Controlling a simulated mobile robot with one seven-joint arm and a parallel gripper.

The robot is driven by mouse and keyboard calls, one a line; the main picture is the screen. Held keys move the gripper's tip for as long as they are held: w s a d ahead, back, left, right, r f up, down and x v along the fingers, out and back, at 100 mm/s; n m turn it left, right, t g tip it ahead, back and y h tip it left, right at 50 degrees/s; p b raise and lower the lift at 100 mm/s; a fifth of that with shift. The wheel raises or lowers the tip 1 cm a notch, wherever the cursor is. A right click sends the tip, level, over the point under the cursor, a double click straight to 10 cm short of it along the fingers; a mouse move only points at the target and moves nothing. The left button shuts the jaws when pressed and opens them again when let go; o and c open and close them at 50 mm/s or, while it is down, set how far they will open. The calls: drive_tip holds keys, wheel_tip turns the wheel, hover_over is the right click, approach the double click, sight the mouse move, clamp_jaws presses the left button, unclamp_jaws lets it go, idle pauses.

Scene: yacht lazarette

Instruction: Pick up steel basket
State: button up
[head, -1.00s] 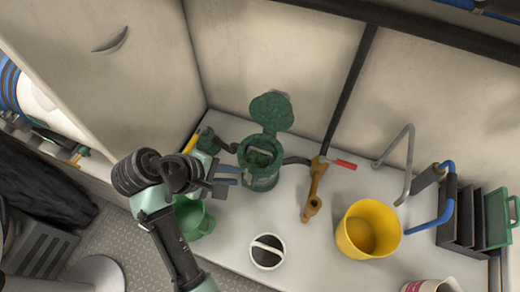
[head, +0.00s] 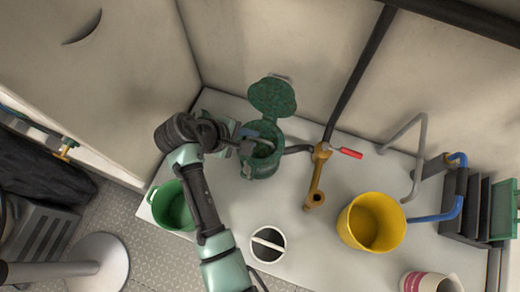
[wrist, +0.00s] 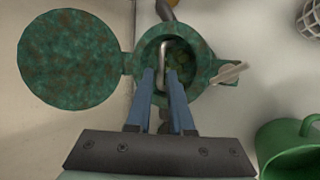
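The steel basket's grey bail handle (wrist: 164,62) shows inside the open green strainer housing (wrist: 200,62) in the wrist view. Its body is mostly hidden, with mottled green-brown matter (wrist: 180,62) around it. The housing (head: 262,168) stands on the white bench in the head view, its round lid (head: 272,96) swung back. My gripper (wrist: 161,76) reaches over the housing's mouth, its blue fingers apart on either side of the handle. I cannot tell whether they touch it. In the head view my gripper (head: 252,138) is at the housing's left rim.
A green bucket (head: 172,207) stands left on the bench. A white-rimmed round container (head: 267,245) with a white bar, a brass valve (head: 315,185) with red lever, and a yellow bucket (head: 370,222) stand right of my arm. A pale lever (wrist: 230,73) juts from the housing.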

sight(259, 140)
drive_tip(key=x, duration=0.5)
drive_tip(key=shift+s, duration=0.1)
clamp_jaws()
idle(1.2)
